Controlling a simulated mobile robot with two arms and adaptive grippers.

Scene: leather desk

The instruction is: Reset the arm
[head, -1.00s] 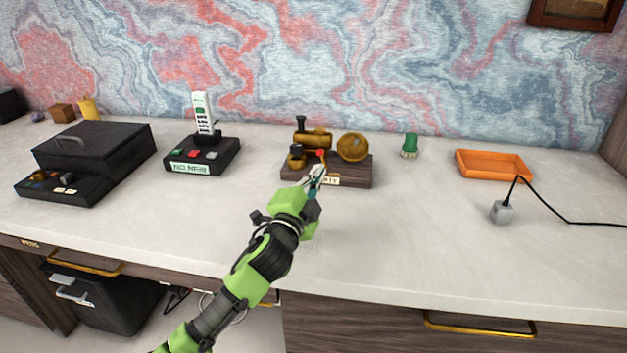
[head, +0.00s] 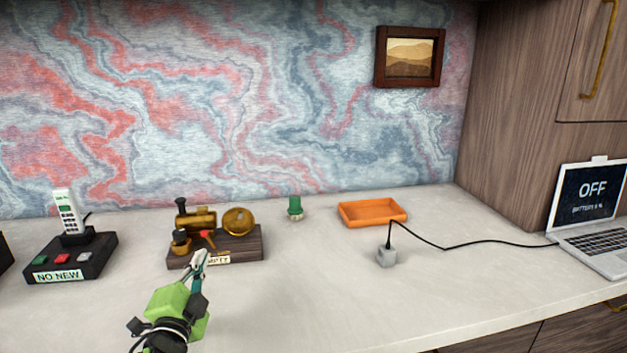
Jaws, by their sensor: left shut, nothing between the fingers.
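My left gripper (head: 200,256) is shut and empty, with its green arm coming up from the lower left. Its tips are in front of the brass train-like device (head: 199,219) on a dark wooden base (head: 242,246), overlapping the base's label in the picture. I cannot tell whether they touch it. A small red-ended lever (head: 207,235) stands just above the tips. My right gripper does not show.
A phone dock (head: 86,257) reading NO NEW stands at left. A green-topped item (head: 295,207), an orange tray (head: 372,213), a grey cube (head: 386,257) with a black cable and a laptop (head: 592,216) reading OFF stand to the right. The front middle desk is clear.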

